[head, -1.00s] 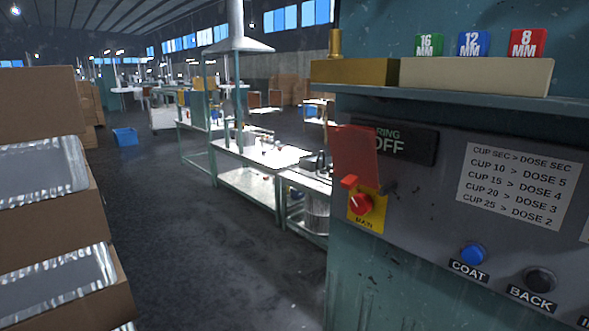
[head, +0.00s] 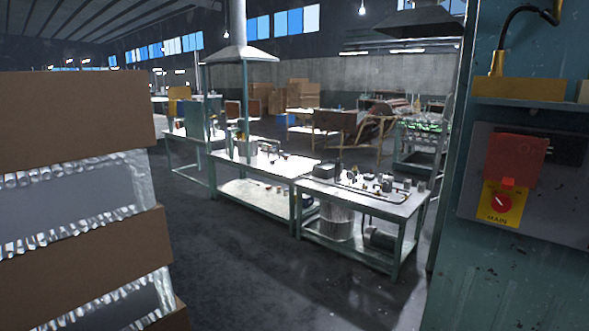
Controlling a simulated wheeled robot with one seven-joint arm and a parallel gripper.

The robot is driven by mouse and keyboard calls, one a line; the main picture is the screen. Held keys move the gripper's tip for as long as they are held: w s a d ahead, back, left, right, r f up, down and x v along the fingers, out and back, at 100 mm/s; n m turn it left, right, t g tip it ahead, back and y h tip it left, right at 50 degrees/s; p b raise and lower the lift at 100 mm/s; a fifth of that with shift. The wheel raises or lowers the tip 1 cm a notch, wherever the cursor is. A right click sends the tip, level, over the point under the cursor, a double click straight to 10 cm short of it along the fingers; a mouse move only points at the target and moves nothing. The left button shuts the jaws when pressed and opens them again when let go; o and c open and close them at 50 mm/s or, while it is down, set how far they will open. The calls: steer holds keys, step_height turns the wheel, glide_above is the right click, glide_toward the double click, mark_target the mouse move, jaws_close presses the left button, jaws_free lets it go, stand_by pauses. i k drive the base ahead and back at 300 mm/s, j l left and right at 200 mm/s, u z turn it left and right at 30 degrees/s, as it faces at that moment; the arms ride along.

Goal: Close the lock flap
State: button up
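The lock flap (head: 514,157) is a red plate at the right of the head view, on the grey control panel (head: 476,198) of a teal machine. It stands raised above a red rotary switch (head: 501,203) on a yellow plate (head: 493,214) with a label that seems to read MAIN. The flap covers part of a dark display behind it, and the switch is uncovered. My gripper is not in view.
Stacked cardboard boxes with clear wrapping (head: 80,215) stand close on the left. Metal workbenches (head: 365,205) with small items stand ahead. Bare dark floor (head: 235,270) lies between the boxes and the teal machine (head: 480,290).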

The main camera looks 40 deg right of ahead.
mark_target(517, 157)
steer(key=i+j+u, duration=0.1)
steer(key=i, duration=0.45)
steer(key=i+j+u, duration=0.15)
steer(key=i, duration=0.45)
steer(key=i+z, duration=0.3)
steer(key=z, duration=0.15)
steer(key=i+j+z, duration=0.15)
steer(key=z, duration=0.3)
steer(key=i+j+z, duration=0.25)
steer(key=z, duration=0.2)
steer(key=i+j+z, duration=0.1)
steer(key=z, duration=0.35)
steer(key=i+j+z, duration=0.15)
steer(key=z, duration=0.25)
steer(key=i+j+z, duration=0.2)
steer(key=z, duration=0.25)
steer(key=j+z, duration=0.25)
steer(key=z, duration=0.15)
steer(key=i+j+z, duration=0.15)
steer(key=j+z, duration=0.15)
steer(key=z, duration=0.15)
steer(key=j+z, duration=0.7)
steer(key=i+j, duration=0.05)
steer(key=j, duration=0.1)
